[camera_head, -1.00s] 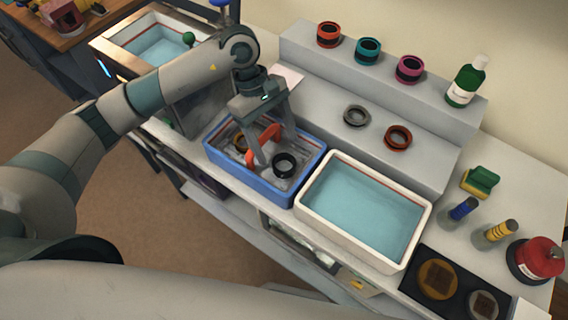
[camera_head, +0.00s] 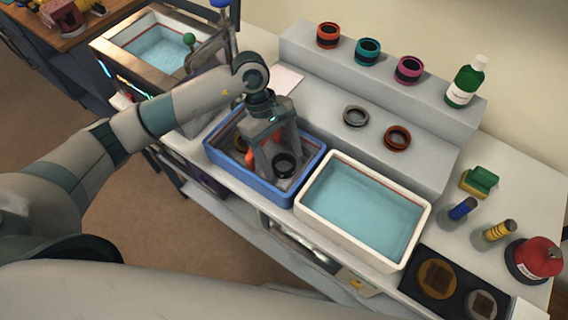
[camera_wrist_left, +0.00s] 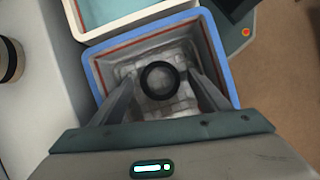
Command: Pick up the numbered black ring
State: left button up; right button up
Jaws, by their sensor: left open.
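A black ring (camera_head: 284,164) lies in the blue-rimmed bin (camera_head: 225,167); no number can be made out on it. It also shows in the left wrist view (camera_wrist_left: 159,81), lying flat on the bin's pale, blocky floor. My left gripper (camera_head: 275,174) is open and points down into the bin. In the left wrist view its two fingers stand on either side of the ring, apart from it. An orange part and a brown ring (camera_head: 239,143) are partly hidden behind the fingers. My right gripper is not in view.
A white tray of blue liquid (camera_head: 324,224) stands right beside the bin. Grey and orange-brown rings (camera_head: 356,116) lie on the lower step, and three coloured rings (camera_head: 368,51) stand on the upper step. A green bottle (camera_head: 466,82) stands at the step's right end.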

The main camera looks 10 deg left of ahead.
pick_arm(q)
jog(key=shift+c, duration=0.5)
jog(key=c, duration=1)
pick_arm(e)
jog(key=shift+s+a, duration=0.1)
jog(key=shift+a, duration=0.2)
pick_arm(q)
jog(key=shift+r, duration=0.1)
